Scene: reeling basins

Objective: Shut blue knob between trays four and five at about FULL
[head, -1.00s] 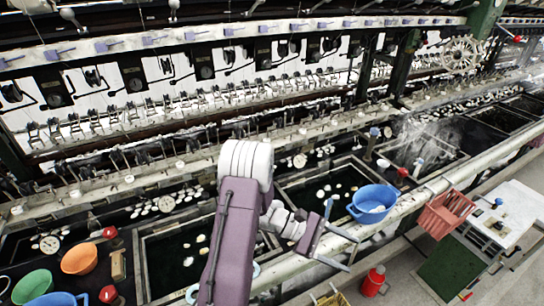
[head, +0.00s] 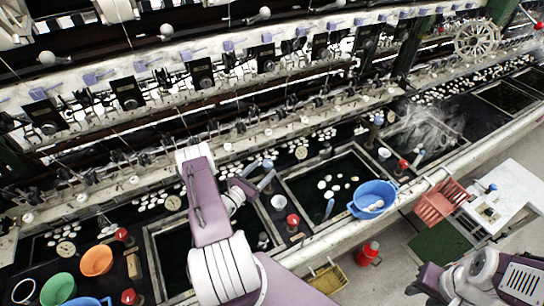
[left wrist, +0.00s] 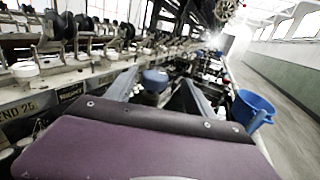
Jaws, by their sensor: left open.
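A blue knob (head: 268,165) stands on the strip between two dark water trays (head: 334,152) in the head view. My left gripper (head: 257,181) is beside it with its fingers apart. In the left wrist view the blue knob (left wrist: 155,76) appears beyond the palm, between the two open fingers (left wrist: 155,98); I cannot tell whether they touch it. The knob's pointer and any FULL mark are not readable. Another blue knob (head: 378,118) stands farther right. My right gripper (head: 414,285) is low at the right, away from the trays; its jaw state is unclear.
A blue basin (head: 374,196) sits on the front rail, right of my left gripper. Red knobs (head: 292,221) stand near the trays. Orange (head: 96,261) and green (head: 58,289) bowls are at lower left. A red crate (head: 438,203) and white table (head: 508,203) are at right.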

